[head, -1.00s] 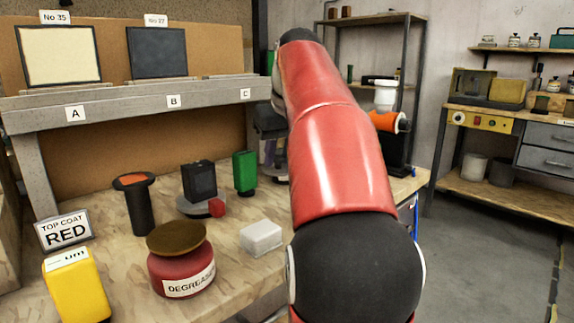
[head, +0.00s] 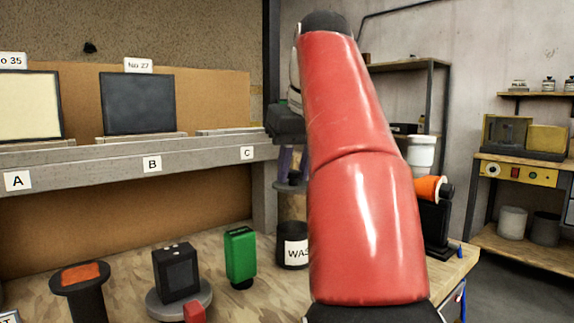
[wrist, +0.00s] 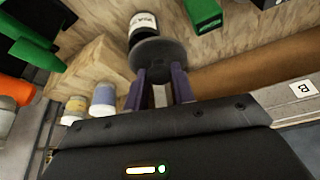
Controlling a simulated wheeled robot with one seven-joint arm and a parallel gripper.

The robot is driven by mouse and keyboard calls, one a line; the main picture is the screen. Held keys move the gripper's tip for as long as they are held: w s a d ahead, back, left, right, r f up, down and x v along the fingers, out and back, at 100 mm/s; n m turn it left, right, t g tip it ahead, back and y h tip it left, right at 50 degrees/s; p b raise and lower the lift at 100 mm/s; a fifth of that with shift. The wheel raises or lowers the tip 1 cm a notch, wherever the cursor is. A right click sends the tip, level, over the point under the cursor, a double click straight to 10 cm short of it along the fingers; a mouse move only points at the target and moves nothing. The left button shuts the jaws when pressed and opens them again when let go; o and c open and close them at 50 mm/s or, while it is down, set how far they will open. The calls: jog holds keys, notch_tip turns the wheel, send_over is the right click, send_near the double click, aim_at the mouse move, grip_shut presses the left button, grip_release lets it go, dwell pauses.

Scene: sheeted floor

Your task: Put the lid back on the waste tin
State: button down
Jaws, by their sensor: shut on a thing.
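The waste tin (head: 293,246) stands on the bench, dark with a white label reading "WAS", its right side hidden by my arm. It also shows in the wrist view (wrist: 143,24), partly behind the lid. The lid is a dark grey disc (wrist: 158,57) held by my gripper (wrist: 160,88), whose two purple fingers are shut on its grip. In the head view my gripper (head: 291,168) points down, with the lid (head: 292,187) under it. The lid is above the tin and apart from it in that view; exact alignment cannot be told.
The grey shelf (head: 120,165) runs behind. An orange spool (head: 428,189) is on the right.

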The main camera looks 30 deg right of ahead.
aim_at(296, 184)
jog(key=w+d+f+b, duration=0.2)
jog(key=w+f, duration=0.3)
jog(key=f, duration=0.4)
jog(key=shift+d+f+b, duration=0.15)
jog(key=shift+d+b, duration=0.25)
jog(key=shift+d, duration=0.5)
jog(key=shift+p, duration=0.45)
dwell(0.6)
jog(key=shift+f, duration=0.15)
dwell(1.5)
jog(key=c, duration=0.6)
grip_release()
jog(key=shift+p, duration=0.3)
